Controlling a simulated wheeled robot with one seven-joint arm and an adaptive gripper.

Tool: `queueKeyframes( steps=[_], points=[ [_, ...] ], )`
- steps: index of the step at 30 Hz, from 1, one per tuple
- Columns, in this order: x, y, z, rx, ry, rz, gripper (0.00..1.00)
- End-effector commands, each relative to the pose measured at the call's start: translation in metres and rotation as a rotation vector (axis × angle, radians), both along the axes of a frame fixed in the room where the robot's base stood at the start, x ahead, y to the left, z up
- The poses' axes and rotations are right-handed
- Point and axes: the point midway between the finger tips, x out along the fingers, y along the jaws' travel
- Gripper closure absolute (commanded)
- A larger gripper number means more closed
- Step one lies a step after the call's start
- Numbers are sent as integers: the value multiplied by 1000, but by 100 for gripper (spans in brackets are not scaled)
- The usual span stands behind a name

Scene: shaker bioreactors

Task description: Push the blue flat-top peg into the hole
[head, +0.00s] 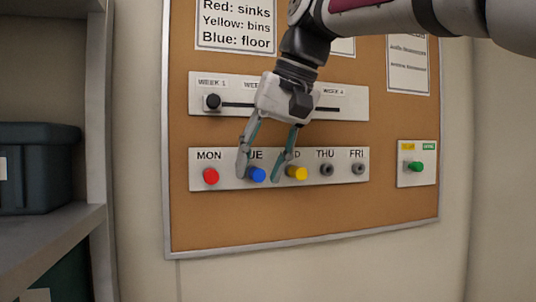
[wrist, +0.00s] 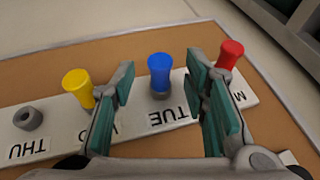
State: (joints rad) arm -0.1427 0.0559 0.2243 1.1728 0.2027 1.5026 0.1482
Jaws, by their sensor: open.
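The blue flat-top peg (head: 257,174) stands in the TUE place of the white day strip (head: 228,184) on the corkboard. In the wrist view the blue peg (wrist: 160,72) sticks out above a dark grey collar, between the fingers and beyond their tips. My gripper (head: 259,177) is open, with one finger to each side of the blue peg in the head view. I see no contact with it. The wrist view shows both teal-padded fingers (wrist: 165,80) spread apart with nothing between the pads. How deep the peg sits is hard to tell.
A red peg (head: 211,176) is at MON and a yellow peg (head: 297,173) at WED, close to my fingers. THU (head: 327,170) and FRI (head: 358,169) show empty grey collars. A slider panel (head: 350,103) is above. A green-knob panel (head: 417,177) is at right, and a shelf (head: 60,232) at left.

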Motion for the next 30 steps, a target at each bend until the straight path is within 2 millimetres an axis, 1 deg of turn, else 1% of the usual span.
queueKeyframes(
  steps=[5,12,18,24,30],
  points=[
    [-4,-5,15,2,-3,0,59],
    [-17,-21,55,2,-4,-2,59],
    [-26,-31,82,1,-4,-1,59],
    [-31,-37,98,1,-2,0,59],
    [-34,-40,106,0,-1,0,59]
  ],
)
